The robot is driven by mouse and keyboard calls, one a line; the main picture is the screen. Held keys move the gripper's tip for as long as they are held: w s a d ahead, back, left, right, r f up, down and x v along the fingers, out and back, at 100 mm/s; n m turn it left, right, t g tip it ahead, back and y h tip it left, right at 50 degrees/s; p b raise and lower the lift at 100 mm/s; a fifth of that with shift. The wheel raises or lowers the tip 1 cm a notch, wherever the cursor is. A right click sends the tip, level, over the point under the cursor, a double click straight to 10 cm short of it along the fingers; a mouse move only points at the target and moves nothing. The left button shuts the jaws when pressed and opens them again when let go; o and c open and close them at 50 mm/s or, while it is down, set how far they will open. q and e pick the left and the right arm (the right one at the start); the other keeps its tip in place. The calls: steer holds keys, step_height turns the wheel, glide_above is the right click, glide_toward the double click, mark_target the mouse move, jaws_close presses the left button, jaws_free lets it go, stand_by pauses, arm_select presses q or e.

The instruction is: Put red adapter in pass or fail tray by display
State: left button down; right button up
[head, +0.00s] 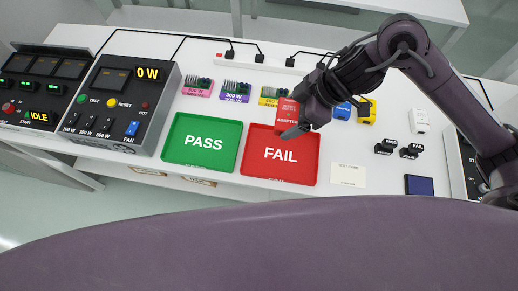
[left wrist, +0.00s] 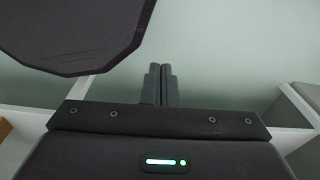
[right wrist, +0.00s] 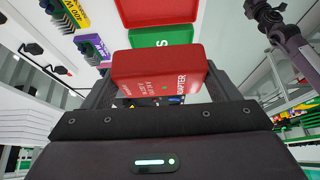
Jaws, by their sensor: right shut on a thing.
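The red adapter (head: 287,113) is a red block with white print, held above the upper right part of the red FAIL tray (head: 305,178). My right gripper (head: 300,121) is shut on it; the right wrist view shows the adapter (right wrist: 160,80) between the fingers. The green PASS tray (head: 190,172) lies to the left of the FAIL tray. The tester (head: 118,105) at the left has a display (head: 148,73) that reads 0 W; the unit beside it has a display (head: 39,116) that reads IDLE. My left gripper (left wrist: 160,70) is shut and empty, low beside the table.
Blue (head: 342,111) and yellow (head: 367,112) blocks stand right of the gripper. A cream card (head: 348,175), black pieces (head: 385,147) and a dark blue square (head: 419,185) lie farther right.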

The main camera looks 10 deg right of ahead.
steer(key=shift+b+x, duration=0.3)
steer(key=shift+x, duration=0.75)
step_height(320, 180, down, 9)
steer(key=d, duration=0.1)
glide_above(278, 155)
steer(key=d, duration=0.2)
step_height(278, 155, down, 5)
steer(key=shift+s+a+r, duration=0.1)
steer(key=shift+s+a, duration=0.05)
step_height(278, 155, down, 3)
steer(key=shift+f, duration=0.9)
arm_select(q)
steer(key=shift+s+d+f, duration=0.1)
steer(key=shift+d+f, duration=0.25)
steer(key=shift+d, duration=0.25)
arm_select(e)
steer(key=o, duration=1.1)
